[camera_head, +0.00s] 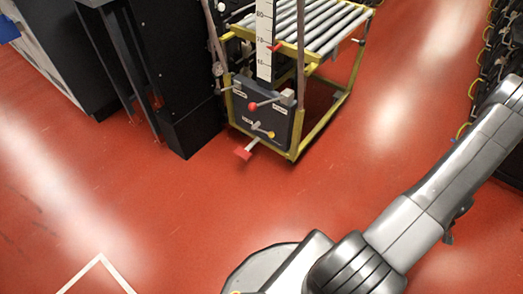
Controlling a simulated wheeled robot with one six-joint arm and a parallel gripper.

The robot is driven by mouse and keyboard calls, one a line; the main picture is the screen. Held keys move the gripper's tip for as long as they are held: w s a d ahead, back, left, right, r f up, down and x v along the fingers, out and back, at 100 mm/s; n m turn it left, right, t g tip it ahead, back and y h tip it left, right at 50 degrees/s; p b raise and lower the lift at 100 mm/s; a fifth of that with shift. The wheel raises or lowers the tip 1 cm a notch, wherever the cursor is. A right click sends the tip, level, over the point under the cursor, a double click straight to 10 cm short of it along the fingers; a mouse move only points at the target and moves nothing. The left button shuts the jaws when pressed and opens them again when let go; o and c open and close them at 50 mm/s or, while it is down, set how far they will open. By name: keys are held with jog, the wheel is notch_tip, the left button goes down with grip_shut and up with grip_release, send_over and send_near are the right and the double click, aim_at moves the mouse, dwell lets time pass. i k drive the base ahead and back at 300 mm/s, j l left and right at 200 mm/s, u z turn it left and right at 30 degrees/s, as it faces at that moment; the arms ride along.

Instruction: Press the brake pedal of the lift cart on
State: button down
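The lift cart (288,141) stands at the upper middle, with a yellow frame and a top of grey rollers (322,28). A dark control box (240,105) is on its near end, with a red-knobbed lever and a yellow-knobbed lever. A red pedal (242,153) sticks out low on a grey arm below the box, just above the floor; I take it to be the brake pedal. I cannot tell whether it is pressed. My grey arm crosses the lower right, well apart from the cart. My gripper is outside the view.
A black cabinet (190,125) stands close to the left of the cart. A grey cabinet (65,65) is at the upper left. Dark racks with yellow cables (490,75) line the right edge. The red floor (150,215) in front of the cart is clear, with a white line (98,262) marked on it.

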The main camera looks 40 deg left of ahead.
aim_at(244, 155)
jog(key=k, duration=1.15)
jog(key=u, duration=1.9)
jog(key=i+l, duration=0.2)
jog(key=i, duration=0.3)
jog(key=i+l, duration=0.2)
jog(key=i, duration=0.3)
jog(key=i+l, duration=0.2)
jog(key=i, duration=0.3)
